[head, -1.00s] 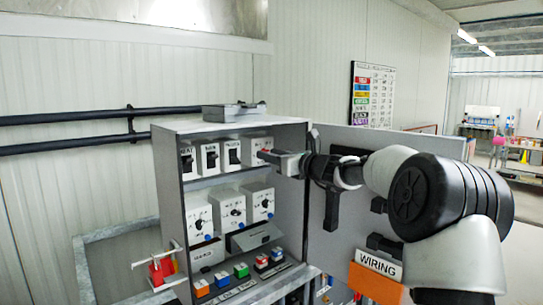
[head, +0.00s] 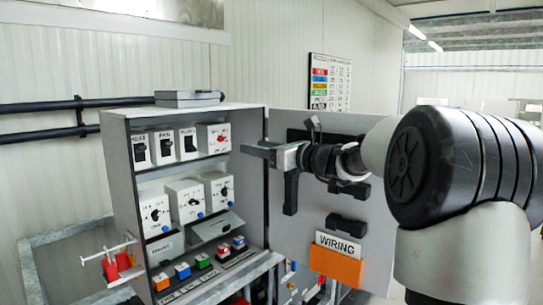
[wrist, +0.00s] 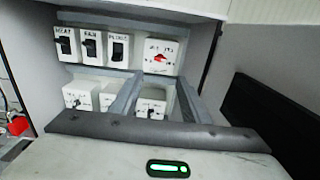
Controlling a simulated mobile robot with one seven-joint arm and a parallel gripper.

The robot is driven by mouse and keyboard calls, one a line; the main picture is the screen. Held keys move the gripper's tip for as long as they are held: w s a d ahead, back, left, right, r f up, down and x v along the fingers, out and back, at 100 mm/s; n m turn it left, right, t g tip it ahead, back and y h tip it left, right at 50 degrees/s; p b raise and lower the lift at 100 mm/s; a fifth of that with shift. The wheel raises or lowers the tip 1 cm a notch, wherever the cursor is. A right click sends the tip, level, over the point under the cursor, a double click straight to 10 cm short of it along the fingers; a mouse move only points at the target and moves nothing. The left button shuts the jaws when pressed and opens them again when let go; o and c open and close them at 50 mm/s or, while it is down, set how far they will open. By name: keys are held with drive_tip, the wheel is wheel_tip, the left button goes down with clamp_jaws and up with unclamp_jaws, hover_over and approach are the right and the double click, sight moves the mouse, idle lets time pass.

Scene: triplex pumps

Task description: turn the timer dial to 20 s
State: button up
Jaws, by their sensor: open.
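Three white dial boxes stand on the middle shelf of an open grey cabinet (head: 118,190): a left one (head: 150,203), a middle one (head: 182,190) and a right one (head: 214,179). Each has a black knob and a blue spot near its lower corner. Their labels and scales are too small to read, so I cannot tell which is the timer or its setting. My gripper (head: 248,150) is open and empty, up and right of the right box, apart from it.
The top shelf holds HEAT (head: 139,150), FAN (head: 164,145) and PUMPS (head: 188,144) switches and a box with a red knob (head: 218,137). Coloured buttons (head: 183,271) sit below. The cabinet door (head: 290,215) stands open at right, with an orange WIRING holder (head: 336,264).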

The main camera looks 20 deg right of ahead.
drive_tip(key=v, duration=0.4)
drive_tip(key=shift+s+d, duration=0.2)
drive_tip(key=shift+s, duration=0.15)
drive_tip(key=shift+a, duration=0.1)
drive_tip(key=s+a+f+n+g+h, duration=0.1)
drive_tip(key=s+a+f+n+g, duration=0.2)
drive_tip(key=s+a+f+n, duration=0.3)
drive_tip(key=s+a+f+n+g+b, duration=0.1)
drive_tip(key=s+a+f+n+g, duration=0.3)
drive_tip(key=a, duration=0.5)
drive_tip(key=s+a+f+n+g+h, duration=0.1)
drive_tip(key=s+a+f+n+g, duration=0.1)
drive_tip(key=s+a+f+n, duration=0.35)
drive_tip(key=s+d+f+n+h+p, duration=0.1)
drive_tip(key=s+d+n+h, duration=0.1)
drive_tip(key=s, duration=0.4)
drive_tip(key=s+d+n+h+p, duration=0.1)
drive_tip(key=s+d+n+h, duration=0.1)
drive_tip(key=s+d+n, duration=0.3)
drive_tip(key=s+d+f+n+g+h+p, duration=0.1)
drive_tip(key=s+d+n+h, duration=0.2)
drive_tip(key=s+n, duration=0.4)
drive_tip(key=s+d, duration=0.1)
drive_tip(key=s, duration=0.1)
drive_tip(key=shift+s+f, duration=0.25)
drive_tip(key=shift+f, duration=0.1)
drive_tip(key=shift+n, duration=0.25)
